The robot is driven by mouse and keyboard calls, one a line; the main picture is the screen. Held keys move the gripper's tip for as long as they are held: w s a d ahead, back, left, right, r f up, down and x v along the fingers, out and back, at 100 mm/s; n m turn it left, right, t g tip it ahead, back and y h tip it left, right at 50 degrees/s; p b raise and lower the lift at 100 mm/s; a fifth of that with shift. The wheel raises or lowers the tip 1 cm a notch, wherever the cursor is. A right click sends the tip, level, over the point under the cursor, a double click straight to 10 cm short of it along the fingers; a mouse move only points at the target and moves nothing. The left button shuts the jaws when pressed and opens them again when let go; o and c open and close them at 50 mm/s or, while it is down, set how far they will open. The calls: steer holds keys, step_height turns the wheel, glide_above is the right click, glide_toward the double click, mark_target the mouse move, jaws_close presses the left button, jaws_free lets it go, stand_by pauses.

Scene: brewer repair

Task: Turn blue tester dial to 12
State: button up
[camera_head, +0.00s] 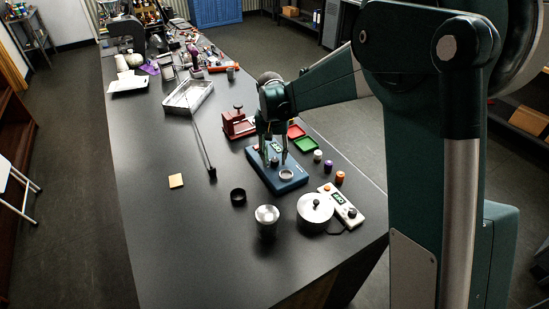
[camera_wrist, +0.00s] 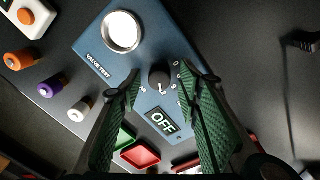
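The blue tester (camera_head: 290,184) lies on the dark bench, under my gripper. It also shows in the wrist view (camera_wrist: 98,38), with the print "VALVE TEST" and a bright round port. Its black dial (camera_wrist: 159,77) has a pale pointer mark and numbers around it, partly hidden by a finger. The display (camera_wrist: 162,121) reads "OFF". My gripper (camera_head: 273,154) points down over the tester. In the wrist view, its green ribbed fingers (camera_wrist: 164,84) are open, one on each side of the dial, with gaps visible. I cannot tell their exact height.
Red (camera_head: 296,131) and green (camera_head: 306,145) trays, and white (camera_head: 317,156), purple (camera_head: 328,165) and orange (camera_head: 340,177) cylinders, stand right of the tester. A lidded pot (camera_head: 315,207), metal cup (camera_head: 267,215), black ring (camera_head: 238,197) and white meter (camera_head: 345,209) are nearer. A red device (camera_head: 238,124) stands behind.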

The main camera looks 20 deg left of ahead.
mark_target(274, 159)
step_height(274, 159, up, 12)
steer(key=shift+a+f, duration=0.15)
steer(key=shift+a, duration=0.1)
stand_by(0.4)
stand_by(0.4)
steer(key=s+d+r+t, duration=0.1)
steer(key=s+d+r, duration=0.25)
steer(key=d, duration=0.55)
steer(key=s+d+r+t+y, duration=0.1)
steer(key=s+d+r, duration=0.2)
steer(key=s+d, duration=0.35)
steer(key=s+d+r+t, duration=0.15)
steer(key=d+r, duration=0.25)
steer(key=d, duration=0.7)
steer(key=s+d+f+t, duration=0.2)
steer(key=s+d+f, duration=0.1)
steer(key=s+d, duration=0.5)
steer(key=s+d+f+m+t, duration=0.1)
steer(key=s+d+f, duration=0.2)
steer(key=s+d, duration=0.5)
steer(key=shift+s+d+t+b, duration=0.3)
steer(key=shift+s+t, duration=0.05)
steer(key=shift+s, duration=1.85)
